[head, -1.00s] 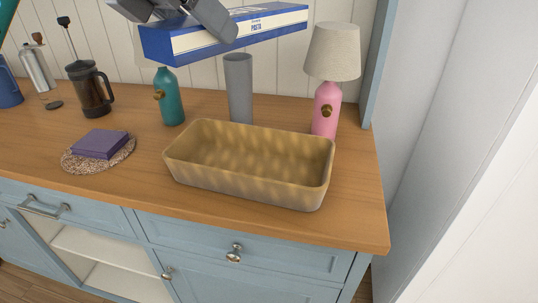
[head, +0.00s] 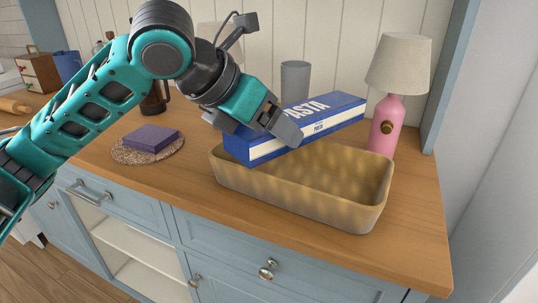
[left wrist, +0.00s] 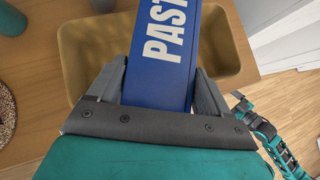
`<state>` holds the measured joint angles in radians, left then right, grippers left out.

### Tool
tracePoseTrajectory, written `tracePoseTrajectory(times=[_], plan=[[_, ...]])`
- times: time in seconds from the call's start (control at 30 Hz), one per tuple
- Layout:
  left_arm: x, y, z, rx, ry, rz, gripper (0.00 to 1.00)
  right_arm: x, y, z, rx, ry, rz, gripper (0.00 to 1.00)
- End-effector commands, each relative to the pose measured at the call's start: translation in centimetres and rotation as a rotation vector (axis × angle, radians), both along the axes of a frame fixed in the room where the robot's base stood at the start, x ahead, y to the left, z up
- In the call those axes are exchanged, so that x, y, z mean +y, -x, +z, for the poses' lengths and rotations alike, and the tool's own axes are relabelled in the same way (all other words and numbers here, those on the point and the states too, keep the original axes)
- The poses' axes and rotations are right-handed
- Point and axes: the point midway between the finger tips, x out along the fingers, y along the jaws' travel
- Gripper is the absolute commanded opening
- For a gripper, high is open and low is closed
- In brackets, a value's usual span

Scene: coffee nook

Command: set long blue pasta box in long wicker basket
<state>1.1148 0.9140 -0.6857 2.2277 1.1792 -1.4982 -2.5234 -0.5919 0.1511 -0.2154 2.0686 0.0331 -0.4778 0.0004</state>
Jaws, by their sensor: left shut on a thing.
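The long blue pasta box (head: 330,116) is held by my left gripper (head: 276,130), whose fingers are shut on it near its left end. The box is over the back left part of the long wicker basket (head: 300,196), which is tan, open and empty where I can see inside. The box hides part of the basket's back rim. In the left wrist view the box (left wrist: 166,50) lies between the two fingers, with the basket (left wrist: 88,50) below it.
A pink lamp (head: 387,126) stands at the basket's back right and a grey cup (head: 295,82) behind the box. A purple book (head: 150,138) lies on a round mat (head: 122,153) to the left. The wooden counter (head: 420,235) is clear right of the basket.

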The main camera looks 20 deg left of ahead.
Motion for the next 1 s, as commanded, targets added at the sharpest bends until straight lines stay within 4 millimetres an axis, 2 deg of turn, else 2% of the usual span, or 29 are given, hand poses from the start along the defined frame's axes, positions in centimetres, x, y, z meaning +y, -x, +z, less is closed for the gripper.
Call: tracePoseTrajectory(times=[0.13,0.3,0.37,0.77,0.8,1.0], plan=[[0.0,0.0,-1.0,-0.005,0.002,0.001,0.26,0.0,0.0,-0.5,0.000,0.000,0.000,1.00],[0.0,0.0,-3.7,-0.004,0.002,0.000,0.26,0.0,0.0,-1.6,-0.001,0.000,0.000,1.00],[0.0,0.0,-4.2,-0.004,0.001,-0.001,0.26,0.0,0.0,-1.8,0.000,0.000,0.000,1.00],[0.0,0.0,-4.5,-0.006,0.002,0.000,0.26,0.0,0.0,-1.6,-0.001,0.000,0.000,1.00],[0.0,0.0,-4.7,-0.002,-0.001,0.000,0.82,0.0,0.0,-1.6,-0.001,0.000,0.000,1.00],[0.0,0.0,-4.6,-0.001,0.000,-0.001,1.00,0.0,0.0,-1.6,-0.001,0.000,0.000,1.00]])
